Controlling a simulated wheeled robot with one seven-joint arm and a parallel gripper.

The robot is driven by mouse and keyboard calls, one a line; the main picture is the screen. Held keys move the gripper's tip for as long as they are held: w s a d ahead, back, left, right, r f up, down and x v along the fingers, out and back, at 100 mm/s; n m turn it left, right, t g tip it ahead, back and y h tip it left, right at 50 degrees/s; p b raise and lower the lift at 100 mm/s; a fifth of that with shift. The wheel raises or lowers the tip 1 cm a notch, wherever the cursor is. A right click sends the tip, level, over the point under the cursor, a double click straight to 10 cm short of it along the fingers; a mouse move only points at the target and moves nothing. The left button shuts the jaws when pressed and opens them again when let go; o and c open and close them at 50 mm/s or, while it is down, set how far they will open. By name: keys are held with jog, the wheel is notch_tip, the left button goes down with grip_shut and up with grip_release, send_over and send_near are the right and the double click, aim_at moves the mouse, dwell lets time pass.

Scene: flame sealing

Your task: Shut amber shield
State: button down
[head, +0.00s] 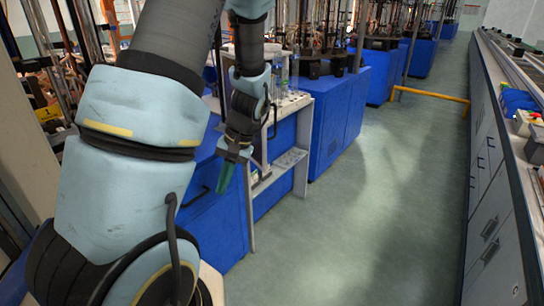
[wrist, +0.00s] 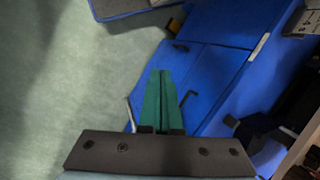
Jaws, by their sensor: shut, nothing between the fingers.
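I cannot make out an amber shield in either view. My gripper (head: 226,177) has green fingers that point down, in front of a blue cabinet and left of a pale-framed stand. In the wrist view its fingers (wrist: 160,75) lie side by side, shut and empty, above blue cabinet surfaces. My arm fills the left of the head view and hides part of the machines behind it.
The pale-framed stand (head: 299,155) has a lower shelf and clear bottles (head: 280,76) on top. Blue machine cabinets (head: 338,115) line the aisle. A yellow rail (head: 430,95) crosses low. A drawer bench (head: 490,170) stands at right. The green floor (head: 375,210) is clear.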

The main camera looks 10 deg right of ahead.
jog(key=w+d+f+m+t+y+b, duration=0.1)
jog(key=w+d+f+m+t+y, duration=0.2)
jog(key=w+d+f+t+y, duration=0.35)
jog(key=w+d+r+m+t+b, duration=0.15)
jog(key=d+t, duration=0.25)
jog(key=d, duration=0.6)
jog(key=w+d+r+m+t, duration=0.1)
jog(key=d+r+m+t, duration=0.3)
jog(key=d, duration=0.5)
jog(key=w+a+f+n+p, duration=0.1)
jog(key=w+a+p, duration=0.5)
jog(key=a, duration=0.3)
jog(key=shift+t, duration=0.45)
jog(key=shift+a, duration=0.1)
jog(key=shift+a, duration=0.15)
